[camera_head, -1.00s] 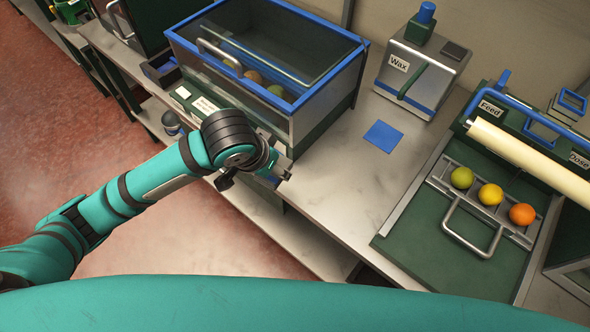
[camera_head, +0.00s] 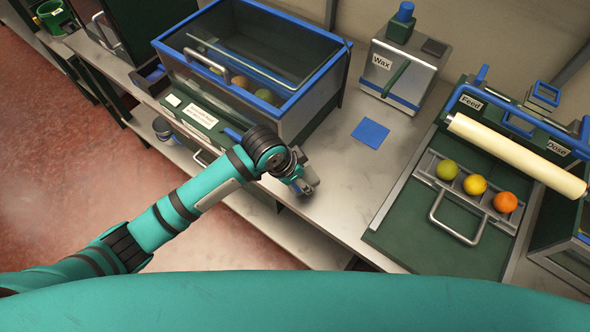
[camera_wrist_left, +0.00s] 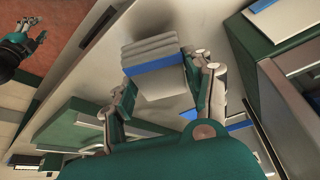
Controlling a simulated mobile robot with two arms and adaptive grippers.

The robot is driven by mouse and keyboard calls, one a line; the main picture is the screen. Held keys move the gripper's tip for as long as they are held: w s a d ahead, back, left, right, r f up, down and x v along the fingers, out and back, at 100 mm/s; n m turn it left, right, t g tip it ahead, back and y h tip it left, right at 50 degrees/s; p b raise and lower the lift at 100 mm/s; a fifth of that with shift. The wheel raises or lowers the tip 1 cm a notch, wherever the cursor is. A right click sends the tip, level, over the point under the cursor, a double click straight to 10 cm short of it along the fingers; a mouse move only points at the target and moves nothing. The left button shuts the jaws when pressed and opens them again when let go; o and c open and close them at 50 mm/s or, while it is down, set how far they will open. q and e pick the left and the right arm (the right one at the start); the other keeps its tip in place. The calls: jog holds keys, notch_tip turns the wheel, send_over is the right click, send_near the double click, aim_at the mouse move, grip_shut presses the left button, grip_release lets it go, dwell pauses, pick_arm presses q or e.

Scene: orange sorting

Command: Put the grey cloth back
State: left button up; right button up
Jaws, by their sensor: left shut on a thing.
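The grey cloth (camera_wrist_left: 152,50) is a folded, layered bundle with a blue band across it. My left gripper (camera_wrist_left: 160,85) is shut on it, with a finger on each side, in the left wrist view. In the head view my left gripper (camera_head: 304,184) is over the counter's front edge, in front of the glass-topped case. The cloth is small and mostly hidden there. A flat blue square (camera_head: 371,133) lies bare on the counter, to the right of and beyond the gripper. My right gripper (camera_wrist_left: 34,34) shows small at the wrist view's upper left, its fingers apart.
The blue-rimmed case (camera_head: 288,104) with fruit inside stands behind my left gripper. The Wax dispenser (camera_head: 405,62) is behind the blue square. A green sorting station (camera_head: 428,238) with a roller and three fruits is at right. The counter (camera_head: 335,185) between is clear.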

pick_arm(q)
jog(key=w, duration=0.1)
jog(key=w+a, duration=0.1)
jog(key=w, duration=0.1)
jog(key=shift+a+f, duration=0.2)
notch_tip(320, 180, down, 3)
jog(key=shift+r+p, duration=0.1)
jog(key=shift+p, duration=0.6)
jog(key=shift+f, duration=0.35)
pick_arm(e)
jog(key=shift+s+d+r, duration=0.3)
jog(key=shift+d+r, duration=0.2)
jog(key=shift+r, duration=0.3)
pick_arm(q)
jog(key=shift+f, duration=0.15)
jog(key=o, duration=1.1)
